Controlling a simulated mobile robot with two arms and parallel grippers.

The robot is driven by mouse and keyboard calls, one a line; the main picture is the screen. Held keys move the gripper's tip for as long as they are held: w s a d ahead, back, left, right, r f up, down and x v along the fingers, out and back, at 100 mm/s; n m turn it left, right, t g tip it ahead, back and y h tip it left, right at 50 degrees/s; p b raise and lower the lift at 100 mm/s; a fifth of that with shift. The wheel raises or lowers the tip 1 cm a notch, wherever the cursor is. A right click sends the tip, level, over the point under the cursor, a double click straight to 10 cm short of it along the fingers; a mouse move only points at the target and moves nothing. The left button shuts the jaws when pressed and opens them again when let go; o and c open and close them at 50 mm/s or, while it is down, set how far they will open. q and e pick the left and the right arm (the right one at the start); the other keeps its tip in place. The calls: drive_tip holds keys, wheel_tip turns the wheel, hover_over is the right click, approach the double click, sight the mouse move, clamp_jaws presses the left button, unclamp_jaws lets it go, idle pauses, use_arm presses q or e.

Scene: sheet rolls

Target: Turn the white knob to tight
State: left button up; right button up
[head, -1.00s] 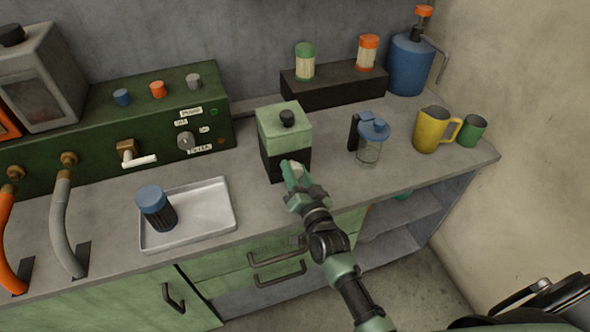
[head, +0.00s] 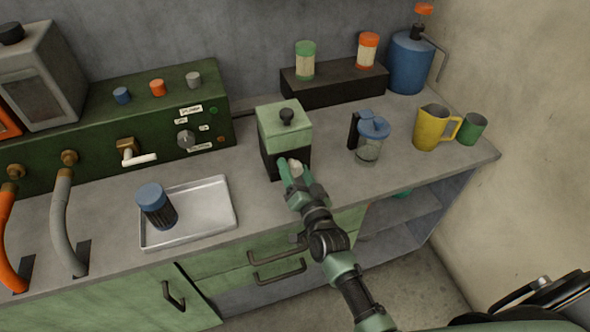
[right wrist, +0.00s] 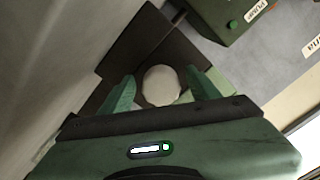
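The white knob (right wrist: 161,86) is a pale round knob on the front of the green and black box (head: 285,130). In the head view the knob (head: 296,165) shows small at my right gripper's tips. My right gripper (right wrist: 162,88) is open, with one green finger on each side of the knob. Narrow gaps seem to show between fingers and knob; contact is hard to tell. No mark showing the knob's angle can be made out. My left gripper is not in view.
A metal tray (head: 213,205) with a blue-capped jar (head: 154,207) lies left of the box. A green control panel (head: 85,135) stands behind it. A blue-lidded glass jug (head: 368,145) and a yellow pitcher (head: 430,128) stand to the right. Bare counter separates them.

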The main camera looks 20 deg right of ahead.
drive_tip(key=s+b, duration=0.1)
drive_tip(key=s, duration=0.6)
drive_tip(key=shift+s+d, duration=0.15)
drive_tip(key=shift+s, duration=0.25)
